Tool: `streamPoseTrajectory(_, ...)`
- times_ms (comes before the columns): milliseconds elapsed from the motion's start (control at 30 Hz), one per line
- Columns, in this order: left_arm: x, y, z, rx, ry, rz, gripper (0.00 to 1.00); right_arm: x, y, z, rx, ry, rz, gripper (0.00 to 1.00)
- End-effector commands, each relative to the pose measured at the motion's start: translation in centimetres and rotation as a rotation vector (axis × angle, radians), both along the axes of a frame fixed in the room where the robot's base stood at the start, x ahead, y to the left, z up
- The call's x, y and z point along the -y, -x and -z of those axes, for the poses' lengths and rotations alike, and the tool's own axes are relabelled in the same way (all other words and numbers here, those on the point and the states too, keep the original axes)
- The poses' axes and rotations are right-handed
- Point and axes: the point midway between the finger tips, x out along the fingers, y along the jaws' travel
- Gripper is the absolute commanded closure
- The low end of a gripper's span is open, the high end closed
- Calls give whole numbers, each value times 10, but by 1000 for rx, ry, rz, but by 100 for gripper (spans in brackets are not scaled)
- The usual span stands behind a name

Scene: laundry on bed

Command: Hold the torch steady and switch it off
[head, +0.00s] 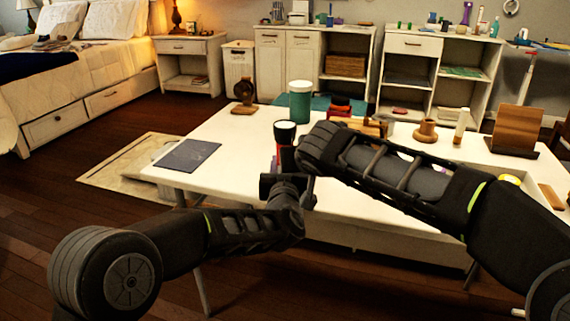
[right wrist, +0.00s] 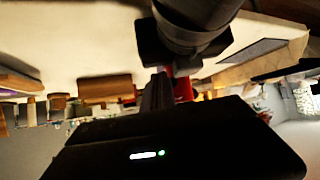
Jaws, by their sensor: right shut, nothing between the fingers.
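The torch (head: 285,131) is upright in the head view, with a dark head, a pale lens facing up and some red on its body. My left gripper (head: 281,178) is around its lower body and appears shut on it; the fingertips are hard to make out. My right gripper (right wrist: 157,92) is shut and empty, close beside the torch; contact cannot be told. In the head view my right forearm hides its fingers. The torch's switch is not visible.
The white table (head: 225,150) holds a dark flat pad (head: 188,155), a green jar (head: 300,102), a wooden ring stand (head: 243,96), a small brown pot (head: 426,131) and a wooden board on a stand (head: 514,128).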

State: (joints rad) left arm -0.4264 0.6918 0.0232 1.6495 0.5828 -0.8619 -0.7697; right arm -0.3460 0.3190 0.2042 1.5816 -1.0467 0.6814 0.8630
Motion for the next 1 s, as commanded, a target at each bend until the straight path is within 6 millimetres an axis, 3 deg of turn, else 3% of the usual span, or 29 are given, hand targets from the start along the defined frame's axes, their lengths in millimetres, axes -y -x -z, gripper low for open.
streamPoseTrajectory(567, 0, 0, 0, 0, 0, 0, 100, 7, 9, 0, -1, 0, 0, 100)
streamPoseTrajectory(1000, 0, 0, 0, 0, 0, 0, 100, 34, 44, 0, 0, -1, 1, 100)
